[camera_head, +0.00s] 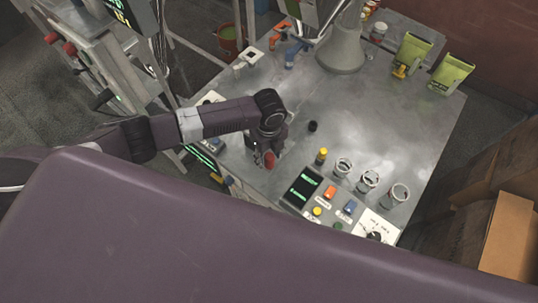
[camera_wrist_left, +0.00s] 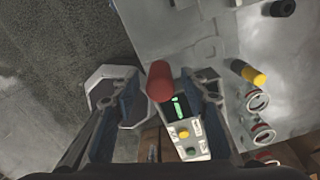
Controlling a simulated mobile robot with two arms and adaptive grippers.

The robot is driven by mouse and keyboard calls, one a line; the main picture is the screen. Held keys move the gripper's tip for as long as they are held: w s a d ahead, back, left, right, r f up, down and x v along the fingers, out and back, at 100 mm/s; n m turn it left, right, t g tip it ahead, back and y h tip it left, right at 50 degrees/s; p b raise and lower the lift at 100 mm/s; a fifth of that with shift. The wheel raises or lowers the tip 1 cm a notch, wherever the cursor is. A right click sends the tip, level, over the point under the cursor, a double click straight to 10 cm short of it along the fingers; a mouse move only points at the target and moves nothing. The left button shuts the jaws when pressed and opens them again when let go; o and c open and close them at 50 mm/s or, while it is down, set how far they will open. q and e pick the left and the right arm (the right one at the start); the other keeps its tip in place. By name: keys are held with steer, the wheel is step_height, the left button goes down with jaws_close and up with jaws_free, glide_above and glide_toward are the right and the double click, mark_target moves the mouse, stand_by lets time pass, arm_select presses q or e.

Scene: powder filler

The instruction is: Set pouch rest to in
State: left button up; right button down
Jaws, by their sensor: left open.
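My left gripper (camera_head: 265,148) points down at the left part of the metal table. In the wrist view its two fingers stand apart on either side of a red cylindrical knob (camera_wrist_left: 160,80), with space to each finger. The red knob (camera_head: 269,160) also shows just below the gripper in the head view. I cannot tell for certain whether it belongs to the pouch rest, and its mount is largely hidden by the gripper. My right gripper is not in view.
A control panel with a green-lit display (camera_head: 301,187) and coloured buttons sits at the table's front edge. Several glass jars, including one (camera_head: 367,180), stand beside it. A grey hopper (camera_head: 342,45) and two green pouches (camera_head: 411,50) are at the back. The table (camera_head: 375,110) is clear in the middle.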

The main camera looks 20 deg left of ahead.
arm_select(q)
steer(key=shift+f, duration=0.25)
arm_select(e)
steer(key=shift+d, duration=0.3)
arm_select(q)
jaws_close()
